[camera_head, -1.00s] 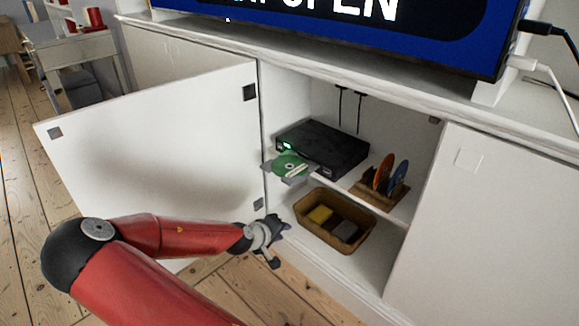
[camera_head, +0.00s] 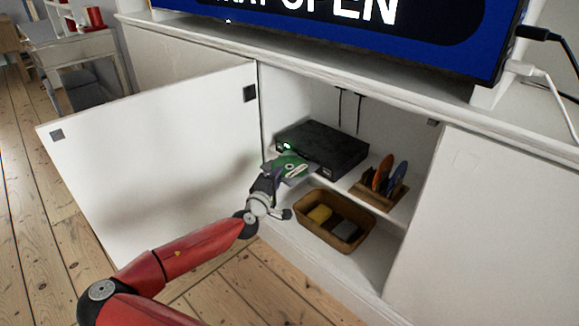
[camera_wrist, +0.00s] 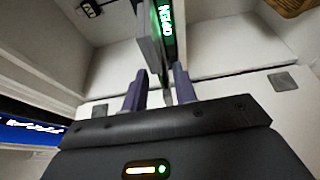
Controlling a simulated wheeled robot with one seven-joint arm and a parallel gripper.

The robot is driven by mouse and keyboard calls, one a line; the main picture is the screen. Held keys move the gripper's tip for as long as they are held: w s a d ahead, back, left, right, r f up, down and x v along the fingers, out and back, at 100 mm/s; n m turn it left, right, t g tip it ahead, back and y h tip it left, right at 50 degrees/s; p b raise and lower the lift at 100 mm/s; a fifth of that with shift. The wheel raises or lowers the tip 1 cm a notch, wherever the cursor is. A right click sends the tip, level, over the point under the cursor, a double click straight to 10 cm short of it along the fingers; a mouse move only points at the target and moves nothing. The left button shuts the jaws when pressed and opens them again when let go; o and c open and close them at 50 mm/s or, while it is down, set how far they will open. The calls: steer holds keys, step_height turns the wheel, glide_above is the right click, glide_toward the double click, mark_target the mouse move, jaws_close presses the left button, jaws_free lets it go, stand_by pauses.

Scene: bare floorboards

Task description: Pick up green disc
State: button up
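The green disc (camera_head: 293,168) lies on the pulled-out tray of a black player (camera_head: 325,147) inside the open cabinet. My gripper (camera_head: 270,171) is at the tray's front left edge, close to the disc and partly covering that side. In the wrist view, my gripper's two fingers (camera_wrist: 159,84) stand apart, with a thin grey edge reaching between them. I cannot tell whether that edge is disc or tray, nor whether a finger touches it. The player's lit green display (camera_wrist: 165,30) shows just beyond the fingers.
A disc rack (camera_head: 379,193) with orange and blue discs stands right of the player. A brown basket (camera_head: 352,244) with yellow and dark items sits on the lower shelf. The open cabinet door (camera_head: 150,150) stands left of my arm. A screen (camera_head: 440,45) is above.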

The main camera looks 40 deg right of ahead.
mark_target(290, 167)
steer(key=shift+x, duration=1.2)
jaws_close()
